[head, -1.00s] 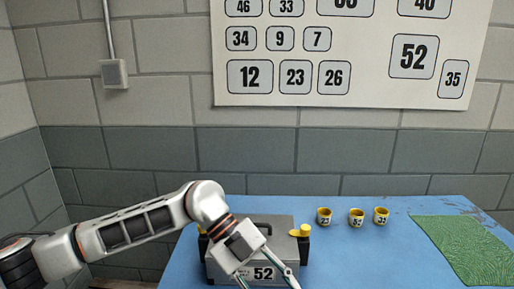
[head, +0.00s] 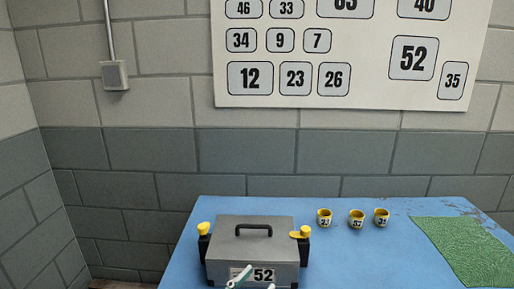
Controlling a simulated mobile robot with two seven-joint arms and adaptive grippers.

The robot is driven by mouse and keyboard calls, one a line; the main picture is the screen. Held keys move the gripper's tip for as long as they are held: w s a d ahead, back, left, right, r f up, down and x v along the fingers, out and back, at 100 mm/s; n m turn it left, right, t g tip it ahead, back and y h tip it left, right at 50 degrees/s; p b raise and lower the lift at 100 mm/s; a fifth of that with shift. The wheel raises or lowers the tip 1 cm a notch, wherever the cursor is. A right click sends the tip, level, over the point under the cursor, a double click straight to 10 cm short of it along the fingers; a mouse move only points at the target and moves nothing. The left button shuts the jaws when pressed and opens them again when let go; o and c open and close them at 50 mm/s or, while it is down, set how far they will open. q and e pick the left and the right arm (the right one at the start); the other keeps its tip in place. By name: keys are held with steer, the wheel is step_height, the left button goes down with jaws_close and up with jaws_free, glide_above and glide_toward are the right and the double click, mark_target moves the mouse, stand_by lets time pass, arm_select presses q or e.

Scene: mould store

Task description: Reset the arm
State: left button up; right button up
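My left gripper (head: 255,282) shows only as two pale fingertips at the bottom edge of the head view. The tips are apart with nothing seen between them, and the rest of the arm is out of frame. My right gripper is not in view.
The box stands on a blue table (head: 345,262). A green textured mat (head: 465,250) lies at right. A numbered board (head: 340,55) hangs on the block wall. The table between box and mat is clear.

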arm_select(q)
steer(key=s+a+f+n+y, duration=0.25)
steer(key=a+f+y, duration=0.2)
steer(key=f, duration=0.35)
steer(key=s+a+f+n+y, duration=0.2)
steer(key=a+f+n+y, duration=0.1)
steer(key=a+f, duration=0.35)
steer(key=s+a+f+g+y, duration=0.2)
steer(key=s+a+f, duration=0.2)
steer(key=s+f, duration=0.2)
steer(key=s+a+f+g+y, duration=0.2)
steer(key=s+a+f+g, duration=0.1)
steer(key=s+f, duration=0.3)
step_height(320, 180, down, 2)
steer(key=shift+a+f+n, duration=0.1)
steer(key=shift+a+n, duration=0.35)
steer(key=shift+a, duration=0.3)
